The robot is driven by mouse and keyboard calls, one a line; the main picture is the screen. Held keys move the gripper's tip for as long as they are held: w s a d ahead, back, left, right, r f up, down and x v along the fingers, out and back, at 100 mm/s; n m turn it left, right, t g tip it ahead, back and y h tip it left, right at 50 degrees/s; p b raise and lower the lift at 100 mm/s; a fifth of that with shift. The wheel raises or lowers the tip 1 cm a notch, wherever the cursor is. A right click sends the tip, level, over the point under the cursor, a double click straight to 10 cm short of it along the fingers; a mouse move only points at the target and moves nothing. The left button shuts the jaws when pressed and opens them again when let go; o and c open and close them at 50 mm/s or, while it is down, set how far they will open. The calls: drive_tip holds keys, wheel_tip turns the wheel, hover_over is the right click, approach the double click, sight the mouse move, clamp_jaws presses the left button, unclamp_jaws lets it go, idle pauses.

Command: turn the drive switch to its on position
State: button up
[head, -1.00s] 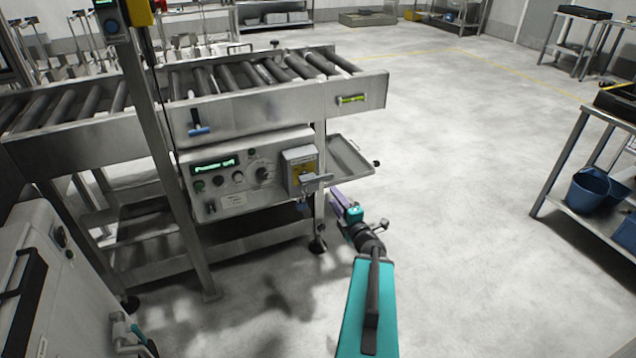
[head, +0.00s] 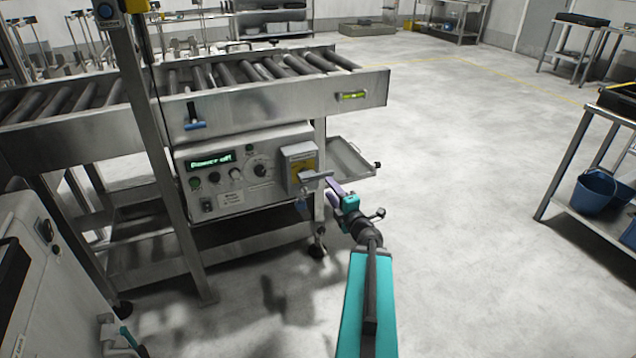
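The control panel (head: 222,196) hangs under the roller conveyor. At its right end is a grey box with a yellow plate (head: 300,158) and a grey lever handle (head: 317,176) lying about level and pointing right; this looks like the drive switch. The green display (head: 210,161) has small text that seems to end in "off". My gripper (head: 334,186) is at the right end of the lever, very close to it. I cannot tell whether it touches the lever or how far its fingers are apart.
A metal side tray (head: 350,160) sticks out just behind my gripper. The conveyor frame (head: 290,105) overhangs the panel, and a slanted post (head: 165,165) stands left of it. A rack with blue buckets (head: 594,190) stands at right. The floor between is clear.

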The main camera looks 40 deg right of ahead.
sight(321, 177)
drive_tip(key=shift+w+d+f+b, duration=0.15)
drive_tip(key=shift+w+b, duration=0.4)
drive_tip(key=shift+b, duration=1.65)
drive_tip(key=shift+r+b+x, duration=0.2)
drive_tip(key=shift+b+x, duration=0.85)
drive_tip(key=shift+x, duration=3.2)
drive_tip(key=shift+s, duration=0.1)
